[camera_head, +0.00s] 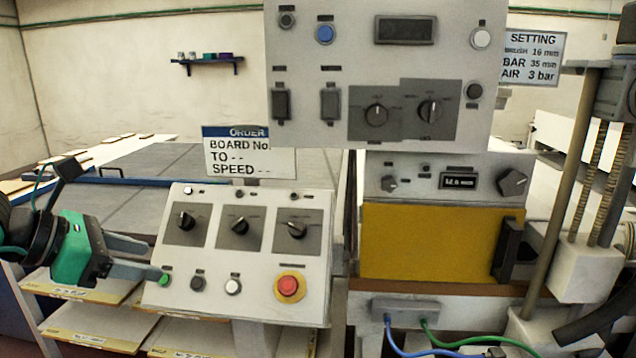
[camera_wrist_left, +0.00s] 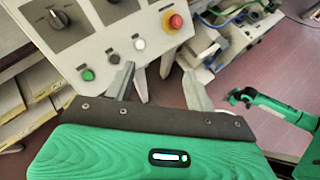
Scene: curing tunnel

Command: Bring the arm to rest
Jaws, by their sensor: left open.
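My left arm comes in from the left in the head view. Its green and black gripper (camera_head: 155,259) is open and empty, with its grey fingers in front of the left side of the sloped control console (camera_head: 255,278). In the left wrist view the two grey fingers (camera_wrist_left: 158,76) are spread apart below the console's lower edge, with nothing between them. A green and black arm end, which looks like my right gripper (camera_wrist_left: 240,97), shows at the right of that view. It is too small there to tell whether its jaws are open.
The console carries a green button (camera_head: 164,280), a red stop button (camera_head: 288,286) and three knobs. An upper panel (camera_head: 385,55), a yellow-fronted unit (camera_head: 428,243) and an order sign (camera_head: 250,155) stand around it. Shelves with boards (camera_head: 85,297) lie below my left gripper. Blue and green cables run low right.

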